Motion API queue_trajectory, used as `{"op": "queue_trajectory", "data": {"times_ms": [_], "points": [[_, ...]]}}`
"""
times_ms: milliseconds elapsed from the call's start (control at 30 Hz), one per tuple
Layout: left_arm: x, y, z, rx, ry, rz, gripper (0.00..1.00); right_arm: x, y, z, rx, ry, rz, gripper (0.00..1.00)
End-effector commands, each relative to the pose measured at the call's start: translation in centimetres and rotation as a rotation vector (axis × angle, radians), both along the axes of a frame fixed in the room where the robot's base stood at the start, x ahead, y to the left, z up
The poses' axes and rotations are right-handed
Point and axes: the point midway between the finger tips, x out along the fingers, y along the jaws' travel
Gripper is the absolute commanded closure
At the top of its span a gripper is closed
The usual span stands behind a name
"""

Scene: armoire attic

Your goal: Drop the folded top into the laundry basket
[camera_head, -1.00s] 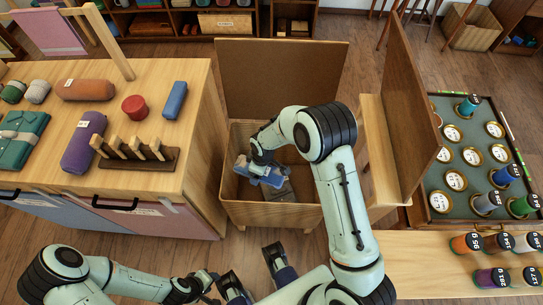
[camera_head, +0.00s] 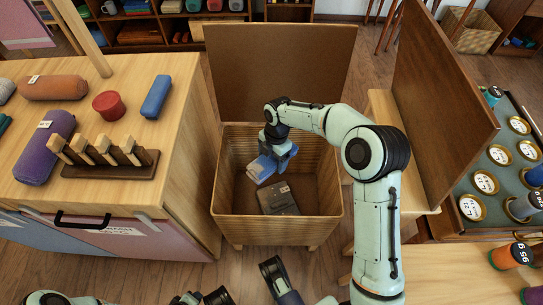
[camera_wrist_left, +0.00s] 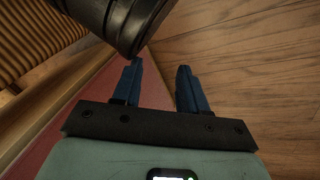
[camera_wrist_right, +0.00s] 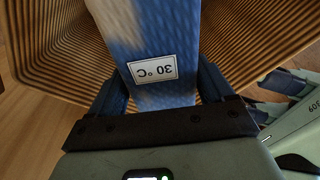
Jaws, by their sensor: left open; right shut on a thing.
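The folded top (camera_head: 262,168) is blue and pale, with a white "30 °C" label. It also shows in the right wrist view (camera_wrist_right: 155,45). My right gripper (camera_head: 279,158) is shut on it and holds it within the mouth of the laundry basket (camera_head: 230,225). The basket is a tan, ribbed box with its brown lid (camera_head: 280,70) standing open behind. The gap between the top and the basket floor is hard to judge. My left gripper (camera_wrist_left: 158,85) is open and empty in its wrist view, beside a wooden floor.
A dark grey folded garment (camera_head: 280,200) with a small label lies on the basket floor. A wooden cabinet (camera_head: 185,150) with rolled cloths stands at left. An upright brown panel (camera_head: 440,110) stands right of the basket, near my right arm. A tray of spools (camera_head: 480,205) is farther right.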

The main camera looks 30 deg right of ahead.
Motion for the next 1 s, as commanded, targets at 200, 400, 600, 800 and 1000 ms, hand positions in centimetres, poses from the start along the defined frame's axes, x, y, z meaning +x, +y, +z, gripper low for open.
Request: {"op": "queue_trajectory", "data": {"times_ms": [200, 400, 600, 800, 1000], "points": [[-1.8, 0.5, -2.7, 0.001, 0.067, 0.008, 0.57, 0.0, 0.0, -2.4, 0.000, 0.000, -0.002, 0.54], [-3.7, 0.8, -4.1, -0.002, 0.128, 0.013, 0.57, 0.0, 0.0, -3.6, -0.001, 0.000, -0.002, 0.54], [-4.2, 0.9, -4.3, -0.003, 0.146, 0.014, 0.57, 0.0, 0.0, -3.9, -0.001, 0.000, -0.002, 0.54], [-4.2, 0.9, -4.3, -0.003, 0.146, 0.014, 0.57, 0.0, 0.0, -3.8, -0.001, -0.001, -0.002, 0.13], [-4.2, 0.9, -4.3, -0.003, 0.146, 0.013, 0.57, 0.0, 0.0, -3.8, 0.000, -0.001, -0.002, 0.00]]}}
